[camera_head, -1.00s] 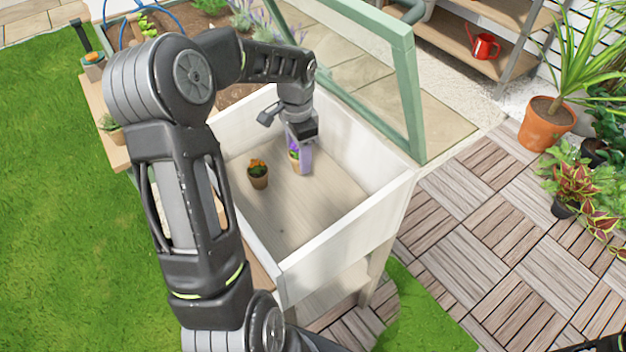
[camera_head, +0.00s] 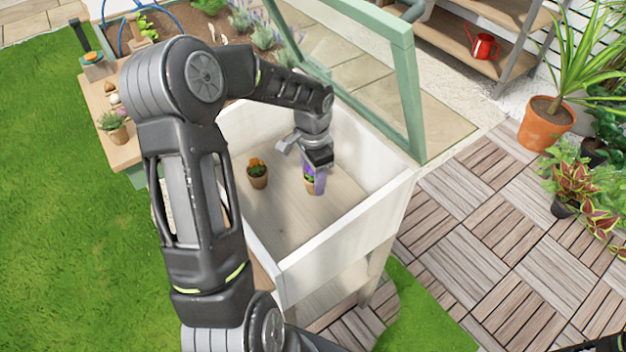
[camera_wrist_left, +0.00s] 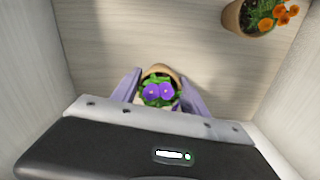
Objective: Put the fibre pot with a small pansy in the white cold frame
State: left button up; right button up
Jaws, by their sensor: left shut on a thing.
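The fibre pot with a small purple pansy (camera_wrist_left: 158,92) is between the fingers of my left gripper (camera_wrist_left: 157,98), which is shut on it. In the head view the pansy pot (camera_head: 310,186) is partly hidden by the lilac fingers of my left gripper (camera_head: 316,180). The pot is inside the white cold frame (camera_head: 345,240), near its right side wall. I cannot tell whether its base touches the wooden floor. The frame's green glazed lid (camera_head: 410,90) stands raised. My right gripper is not in view.
A pot with orange flowers (camera_head: 257,174) stands inside the frame, left of the held pot; it also shows in the wrist view (camera_wrist_left: 233,16). The frame's front floor is clear. A side shelf at left holds another potted plant (camera_head: 113,125).

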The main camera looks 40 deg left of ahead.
pick_arm(q)
jog(key=shift+f, duration=0.8)
jog(key=shift+f, duration=0.2)
jog(key=o, duration=1.4)
jog(key=shift+r, duration=0.15)
notch_tip(320, 180, up, 12)
jog(key=shift+r+p, duration=0.1)
jog(key=shift+p, duration=0.4)
